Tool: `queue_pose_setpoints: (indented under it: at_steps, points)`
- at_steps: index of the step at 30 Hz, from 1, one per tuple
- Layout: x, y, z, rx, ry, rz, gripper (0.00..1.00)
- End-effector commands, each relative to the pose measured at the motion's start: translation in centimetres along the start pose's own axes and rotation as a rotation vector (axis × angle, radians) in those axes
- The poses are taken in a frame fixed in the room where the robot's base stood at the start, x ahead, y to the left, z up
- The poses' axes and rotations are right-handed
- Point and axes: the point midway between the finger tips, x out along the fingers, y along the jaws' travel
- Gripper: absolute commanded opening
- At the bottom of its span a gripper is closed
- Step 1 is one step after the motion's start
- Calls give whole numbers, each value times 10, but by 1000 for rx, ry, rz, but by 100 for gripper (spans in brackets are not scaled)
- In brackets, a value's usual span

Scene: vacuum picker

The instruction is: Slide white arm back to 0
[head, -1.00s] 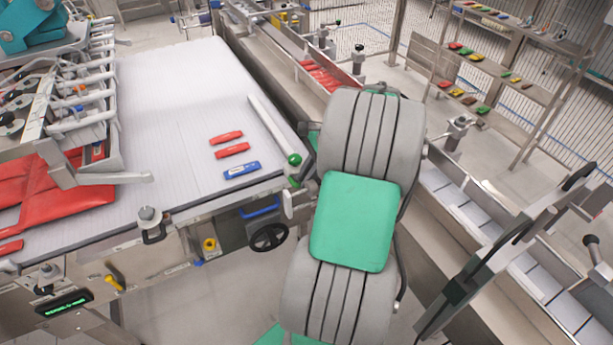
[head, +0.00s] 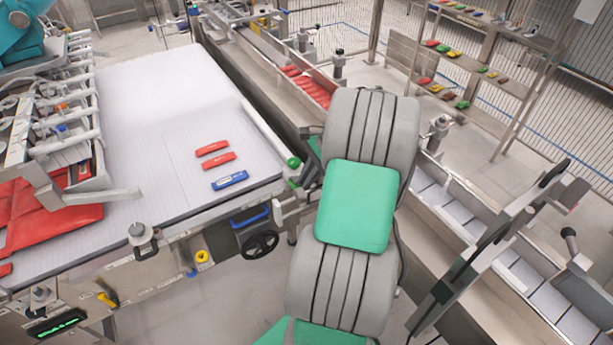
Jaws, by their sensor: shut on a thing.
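The white arm (head: 264,131) is a slim white bar lying along the right edge of the white ribbed belt (head: 150,95). A green knob (head: 293,162) sits at its near end. My gripper (head: 303,178) is mostly hidden behind my own grey and green arm; only dark parts show beside the knob. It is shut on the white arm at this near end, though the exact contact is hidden. No scale or 0 mark is readable.
Two red packs (head: 215,154) and a blue pack (head: 230,180) lie on the belt left of the bar. A black handwheel (head: 260,244) and a blue handle (head: 250,215) are below the belt's front edge. A metal conveyor channel (head: 265,75) runs close on the right.

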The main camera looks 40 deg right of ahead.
Motion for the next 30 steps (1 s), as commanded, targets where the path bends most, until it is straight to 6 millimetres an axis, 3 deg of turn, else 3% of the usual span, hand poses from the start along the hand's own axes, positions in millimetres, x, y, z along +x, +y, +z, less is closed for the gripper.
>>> queue_pose_setpoints:
  at_steps: [9, 10, 18, 26, 30]
  points:
    - [0, -2, -2, -6, 5, 4, 0]
    - [0, -2, -2, -6, 5, 4, 14]
    - [1, -2, 0, -9, 2, 5, 34]
    - [-3, -3, 0, -10, 2, 4, 34]
    - [-25, -3, -1, -8, 4, 3, 34]
